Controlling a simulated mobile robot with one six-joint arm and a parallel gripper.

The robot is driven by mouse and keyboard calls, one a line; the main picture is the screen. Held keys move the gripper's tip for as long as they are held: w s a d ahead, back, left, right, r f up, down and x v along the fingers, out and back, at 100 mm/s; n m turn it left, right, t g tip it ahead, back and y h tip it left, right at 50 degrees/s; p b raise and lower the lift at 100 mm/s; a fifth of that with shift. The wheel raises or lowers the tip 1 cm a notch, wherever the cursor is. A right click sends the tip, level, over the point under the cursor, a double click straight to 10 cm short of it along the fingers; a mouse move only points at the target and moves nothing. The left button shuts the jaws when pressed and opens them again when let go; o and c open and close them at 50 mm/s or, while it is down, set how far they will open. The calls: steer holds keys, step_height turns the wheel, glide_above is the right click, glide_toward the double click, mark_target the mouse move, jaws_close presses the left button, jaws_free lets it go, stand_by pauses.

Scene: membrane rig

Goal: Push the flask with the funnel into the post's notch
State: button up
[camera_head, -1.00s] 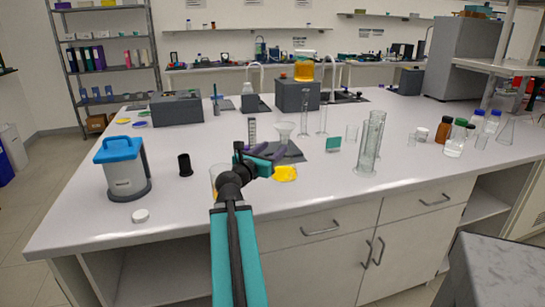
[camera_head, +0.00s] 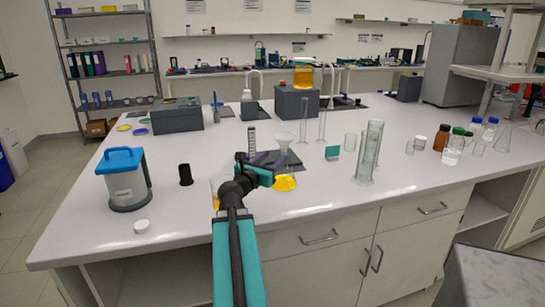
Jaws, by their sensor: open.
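The flask (camera_head: 284,183) holds yellow liquid and stands upright on the white bench, partly hidden behind my gripper. The clear funnel (camera_head: 284,142) sits above its neck. My gripper (camera_head: 268,161) is open at the flask's upper part, with its dark purple fingers around or beside the neck; I cannot tell if they touch it. A thin upright post with scale-like marks (camera_head: 252,140) stands just behind and left of the gripper. A dark plate (camera_head: 291,159) lies behind the flask. I cannot make out the notch.
A second vessel with yellow liquid (camera_head: 216,190) stands left of my wrist, partly hidden. A black cylinder (camera_head: 186,175) and a blue-lidded container (camera_head: 124,180) stand farther left. Tall glass cylinders (camera_head: 369,153) and a small teal card (camera_head: 332,153) are to the right. The front right bench is clear.

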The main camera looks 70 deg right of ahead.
mark_target(282, 151)
steer(key=shift+s+d+r+p, duration=0.15)
steer(key=shift+d+p, duration=0.7)
steer(key=shift+p, duration=1.9)
steer(key=d, duration=0.3)
steer(key=shift+s, duration=0.1)
steer(key=shift+s+d+f+p, duration=0.15)
steer(key=shift+d+p, duration=0.3)
steer(key=shift+d, duration=1.55)
steer(key=shift+s+d+f+p, duration=0.1)
steer(key=shift+s+d+p, duration=0.25)
steer(key=shift+d, duration=1.65)
steer(key=shift+w, duration=0.1)
steer(key=shift+c, duration=0.5)
jaws_close()
steer(key=shift+w+d, duration=2)
steer(key=shift+d, duration=0.2)
steer(key=shift+w+d+r, duration=0.1)
steer(key=shift+w+d, duration=0.05)
steer(key=shift+w+d, duration=1.9)
steer(key=shift+d, duration=0.2)
steer(key=shift+w, duration=0.1)
